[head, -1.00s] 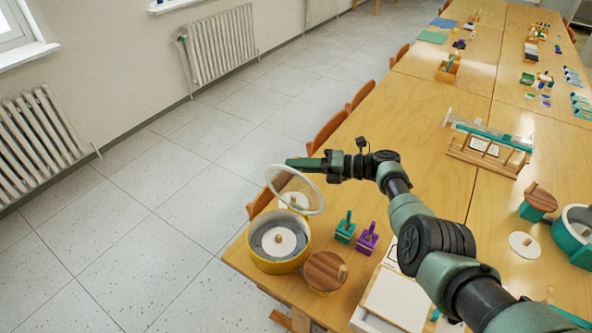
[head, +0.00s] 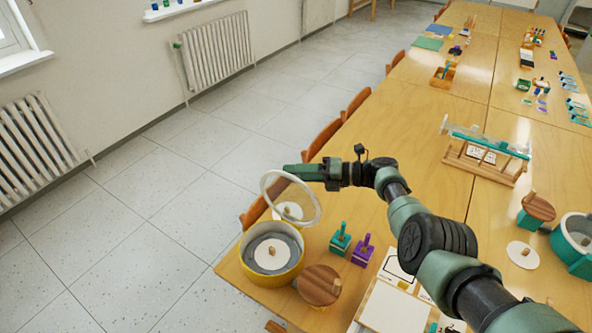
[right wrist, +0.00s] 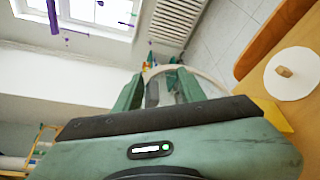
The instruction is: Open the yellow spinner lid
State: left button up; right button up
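The yellow spinner (head: 286,277) stands at the near left corner of the table, with a white disc (head: 270,254) inside its grey drum. Its clear, pale-rimmed lid (head: 317,206) is tilted up, well clear of the drum's opening. My right gripper (head: 290,171) is at the upper edge of the lid. In the right wrist view its two green fingers (right wrist: 158,80) are apart, with part of the pale lid rim (right wrist: 208,77) beside and behind them. Contact with the lid cannot be made out. My left gripper is not in view.
A round wooden piece (head: 319,285) and teal (head: 340,241) and purple (head: 362,252) knobbed blocks stand right of the spinner. A white disc (right wrist: 294,74) lies on the table behind the lid. A chair (head: 254,212) borders the table; a teal spinner (head: 571,238) stands far right.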

jog(key=shift+d+f, duration=0.1)
jog(key=shift+f, duration=0.15)
jog(key=shift+r, duration=0.15)
jog(key=p+v, duration=0.2)
jog(key=v, duration=0.5)
jog(key=shift+d+p, duration=0.35)
jog(key=shift+r, duration=0.25)
